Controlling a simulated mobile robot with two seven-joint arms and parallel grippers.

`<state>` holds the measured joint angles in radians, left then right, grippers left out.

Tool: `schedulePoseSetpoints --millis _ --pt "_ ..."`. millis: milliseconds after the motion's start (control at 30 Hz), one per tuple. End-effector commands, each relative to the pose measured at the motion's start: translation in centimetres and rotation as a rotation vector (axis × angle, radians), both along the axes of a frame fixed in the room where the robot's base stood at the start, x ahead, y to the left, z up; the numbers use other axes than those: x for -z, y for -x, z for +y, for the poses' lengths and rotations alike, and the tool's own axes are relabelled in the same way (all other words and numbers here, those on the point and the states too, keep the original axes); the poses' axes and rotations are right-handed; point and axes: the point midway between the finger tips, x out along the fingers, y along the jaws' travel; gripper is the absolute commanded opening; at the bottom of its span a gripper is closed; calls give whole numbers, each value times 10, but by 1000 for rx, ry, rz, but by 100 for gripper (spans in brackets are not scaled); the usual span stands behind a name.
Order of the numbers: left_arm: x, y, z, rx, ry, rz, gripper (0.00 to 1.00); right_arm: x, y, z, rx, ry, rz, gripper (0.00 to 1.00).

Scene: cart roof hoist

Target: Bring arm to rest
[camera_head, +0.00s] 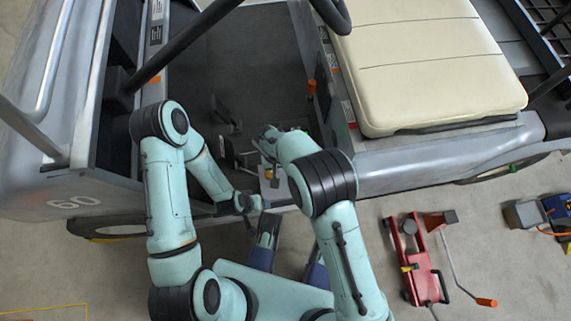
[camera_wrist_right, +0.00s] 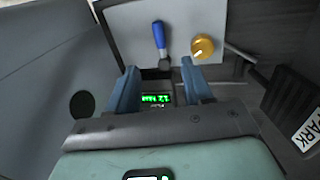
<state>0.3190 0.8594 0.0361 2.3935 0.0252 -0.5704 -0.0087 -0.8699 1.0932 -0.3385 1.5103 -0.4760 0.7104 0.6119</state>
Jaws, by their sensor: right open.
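My right arm reaches in from the lower right to the cart's floor area. Its gripper (camera_wrist_right: 160,78) is open, with two blue-grey fingers apart in the right wrist view. Beyond the fingertips is a light grey panel (camera_wrist_right: 118,22) with a blue-handled lever (camera_wrist_right: 159,36) and a yellow knob (camera_wrist_right: 203,48). Nothing is seen gripped between the fingers. In the head view, the right gripper is mostly hidden by its own arm. My left gripper (camera_head: 252,204) is low beside the cart's sill; its fingers are too small to tell whether they are open.
The grey cart (camera_head: 440,160) with a cream seat (camera_head: 425,65) fills the top. A red floor jack (camera_head: 411,258) stands at right. A "PARK" label (camera_wrist_right: 309,131) shows beside the panel.

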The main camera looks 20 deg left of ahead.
Motion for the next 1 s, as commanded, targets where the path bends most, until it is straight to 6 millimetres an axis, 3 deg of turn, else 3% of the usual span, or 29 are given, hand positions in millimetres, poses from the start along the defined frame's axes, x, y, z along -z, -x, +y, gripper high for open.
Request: schedulePoseSetpoints --millis 600,767,900,1000 --pt "0 1 0 1 1 2 69 6 2 -6 11 -11 15 51" --pt "0 1 0 1 1 2 69 45 16 -48 97 -124 107 51" --pt "0 1 0 1 1 2 69 84 44 -101 256 -303 167 51" --pt "0 0 0 1 1 2 69 99 65 -137 389 -413 153 51"
